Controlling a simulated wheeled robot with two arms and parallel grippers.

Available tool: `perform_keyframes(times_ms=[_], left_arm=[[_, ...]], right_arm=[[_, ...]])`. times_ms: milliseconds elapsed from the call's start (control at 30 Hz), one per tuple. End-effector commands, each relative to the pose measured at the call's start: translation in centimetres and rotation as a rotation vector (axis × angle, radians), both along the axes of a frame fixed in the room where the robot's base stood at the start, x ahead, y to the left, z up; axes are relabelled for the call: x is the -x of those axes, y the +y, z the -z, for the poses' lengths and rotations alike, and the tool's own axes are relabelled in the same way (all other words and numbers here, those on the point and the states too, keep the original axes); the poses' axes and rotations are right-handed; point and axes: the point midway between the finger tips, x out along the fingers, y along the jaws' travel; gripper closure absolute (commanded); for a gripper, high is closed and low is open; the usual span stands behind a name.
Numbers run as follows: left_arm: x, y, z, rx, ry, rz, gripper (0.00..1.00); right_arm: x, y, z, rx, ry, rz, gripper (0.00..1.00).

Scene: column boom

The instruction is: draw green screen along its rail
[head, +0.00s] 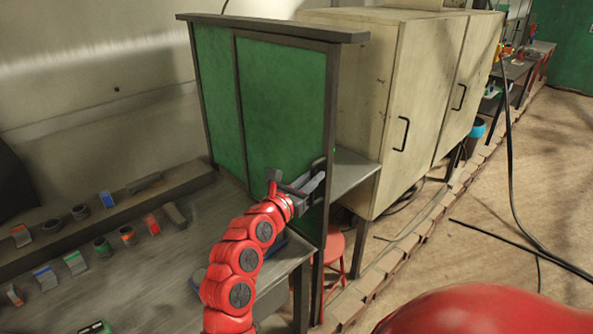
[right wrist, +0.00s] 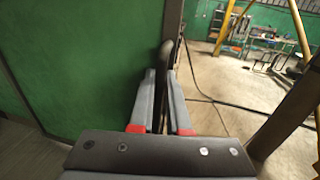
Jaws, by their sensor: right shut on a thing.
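The green screen (head: 281,105) stands upright in the head view, with two green panels in a dark frame under a dark top rail (head: 270,27). Its green face fills the left of the right wrist view (right wrist: 75,60). The fingers hide part of the handle. My left gripper is not in view.
A grey workbench (head: 165,262) with several small items lies left of the screen. Large cream cabinets (head: 372,120) stand behind it to the right. A red stool (head: 334,246) is below. Black cables (head: 512,170) cross the open floor at right.

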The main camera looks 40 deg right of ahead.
Motion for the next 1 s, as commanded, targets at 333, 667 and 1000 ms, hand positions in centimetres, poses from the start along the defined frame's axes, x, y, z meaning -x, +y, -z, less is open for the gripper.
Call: perform_keyframes(times_ms=[333,667,1000], left_arm=[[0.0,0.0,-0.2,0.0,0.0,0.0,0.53],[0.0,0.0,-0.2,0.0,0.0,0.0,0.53],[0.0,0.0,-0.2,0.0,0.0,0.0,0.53]], right_arm=[[2.5,-0.2,-0.2,0.001,-0.002,0.0,1.0],[2.5,-0.1,-0.3,0.005,-0.002,-0.002,1.0],[2.4,-0.1,-0.2,0.003,-0.003,-0.002,0.55]])
